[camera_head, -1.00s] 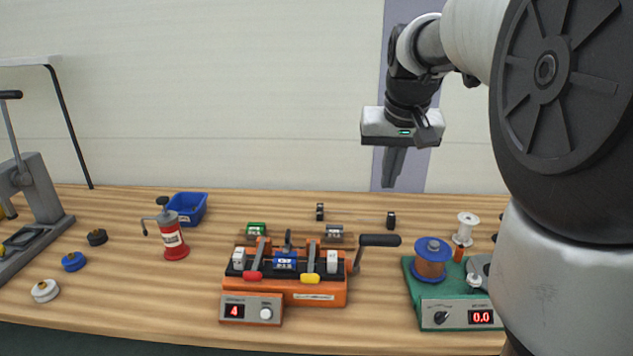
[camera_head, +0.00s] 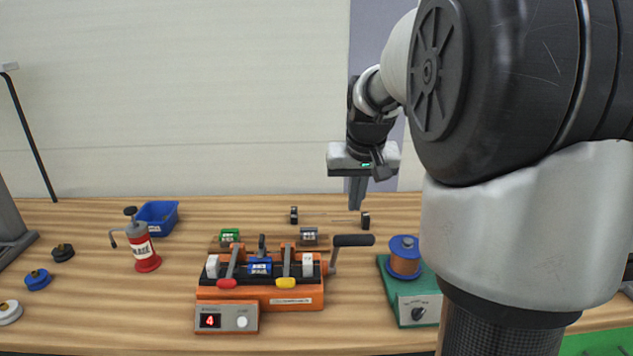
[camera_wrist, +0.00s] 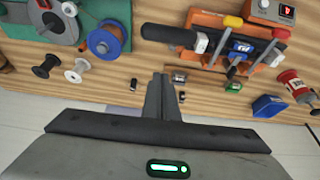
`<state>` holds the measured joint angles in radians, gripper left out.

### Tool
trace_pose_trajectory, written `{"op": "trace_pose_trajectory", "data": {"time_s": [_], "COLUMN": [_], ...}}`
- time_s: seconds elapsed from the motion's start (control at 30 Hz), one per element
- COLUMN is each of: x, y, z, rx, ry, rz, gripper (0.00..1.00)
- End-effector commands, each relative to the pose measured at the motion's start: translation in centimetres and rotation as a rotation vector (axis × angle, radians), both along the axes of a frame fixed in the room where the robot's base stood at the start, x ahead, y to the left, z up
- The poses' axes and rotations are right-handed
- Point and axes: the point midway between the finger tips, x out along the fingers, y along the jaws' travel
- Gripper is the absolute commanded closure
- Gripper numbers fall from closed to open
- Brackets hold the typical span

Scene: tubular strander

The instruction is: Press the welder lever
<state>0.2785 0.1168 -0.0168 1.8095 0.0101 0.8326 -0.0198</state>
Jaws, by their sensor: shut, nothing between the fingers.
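The orange welder (camera_head: 312,297) stands on the wooden bench, with a display showing 4 on its front. Its lever (camera_head: 352,240) has a thick black grip pointing right from the welder's right side. In the wrist view the black lever grip (camera_wrist: 168,34) lies beyond my fingertips, with the orange welder (camera_wrist: 203,19) to its right. My gripper (camera_head: 355,205) points down and is shut and empty. In the head view it appears above the lever grip, apart from it. My fingertips (camera_wrist: 161,78) show no contact with the lever in the wrist view.
A green unit with a copper spool (camera_head: 404,258) stands right of the welder. A red bottle (camera_head: 141,248) and blue bin (camera_head: 157,217) are to the left. Two small black posts (camera_head: 294,215) (camera_head: 365,220) stand behind the welder. Bare bench separates the welder and green unit.

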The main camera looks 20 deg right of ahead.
Motion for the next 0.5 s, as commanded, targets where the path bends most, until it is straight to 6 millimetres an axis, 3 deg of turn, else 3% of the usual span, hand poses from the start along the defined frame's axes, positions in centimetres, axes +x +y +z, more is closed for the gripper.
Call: {"op": "trace_pose_trajectory", "data": {"time_s": [0.07, 0.2, 0.5], "x": [0.5, -1.3, -2.6], "y": [-0.2, 0.4, 0.8], "z": [-1.7, -2.7, -3.7], "rx": [0.001, 0.000, 0.000], "ry": [0.004, 0.000, -0.001], "rz": [0.000, 0.000, 0.000], "gripper": [1.00, 1.00, 1.00]}}
